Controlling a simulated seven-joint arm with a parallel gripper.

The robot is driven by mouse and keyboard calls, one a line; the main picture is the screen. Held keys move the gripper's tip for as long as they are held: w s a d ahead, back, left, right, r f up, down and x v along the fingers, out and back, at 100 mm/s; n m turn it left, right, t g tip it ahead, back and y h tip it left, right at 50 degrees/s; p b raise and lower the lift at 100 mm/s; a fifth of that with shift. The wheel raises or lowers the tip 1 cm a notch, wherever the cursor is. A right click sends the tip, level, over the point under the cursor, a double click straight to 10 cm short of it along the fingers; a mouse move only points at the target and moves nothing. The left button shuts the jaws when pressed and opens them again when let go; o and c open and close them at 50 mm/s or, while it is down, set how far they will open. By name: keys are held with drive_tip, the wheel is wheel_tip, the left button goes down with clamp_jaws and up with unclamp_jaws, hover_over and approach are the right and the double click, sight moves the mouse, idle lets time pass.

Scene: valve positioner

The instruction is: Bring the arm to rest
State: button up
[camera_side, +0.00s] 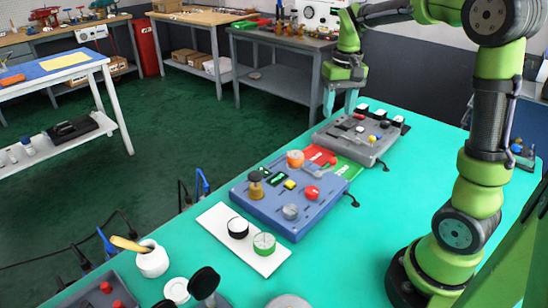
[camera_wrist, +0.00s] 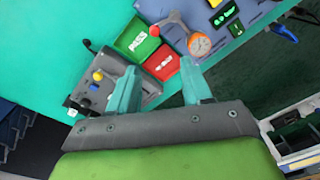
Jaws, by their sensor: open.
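My gripper (camera_side: 341,103) is open and empty, fingers pointing down, above the far left edge of the teal table in the side view. In the wrist view its two teal fingers (camera_wrist: 160,88) stand apart with nothing between them. The grey panel (camera_side: 335,142) lies just in front of it, with small knobs on top; its yellow knob (camera_wrist: 98,76) shows in the wrist view. The blue panel (camera_side: 262,212) sits nearer the camera, with an orange dial (camera_side: 295,158), a red knob (camera_side: 312,192) and a brass-coloured part (camera_side: 256,185).
Green and red trays (camera_wrist: 137,38) lie between the panels. A white plate (camera_side: 222,228) holds two round pieces. A white jar (camera_side: 151,260) stands at the near left. The teal table (camera_side: 400,180) is clear toward my base. Workbenches (camera_side: 275,90) stand behind.

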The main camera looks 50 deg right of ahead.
drive_tip(key=s+a+r+n+t+y, duration=0.1)
drive_tip(key=s+a+t, duration=0.2)
drive_tip(key=a, duration=0.6)
drive_tip(key=s+a+r+n+t+y, duration=0.1)
drive_tip(key=s+a+n+t, duration=0.1)
drive_tip(key=s+a, duration=0.6)
drive_tip(key=shift+a+t, duration=0.8)
drive_tip(key=shift+a, duration=0.05)
drive_tip(key=shift+r, duration=0.1)
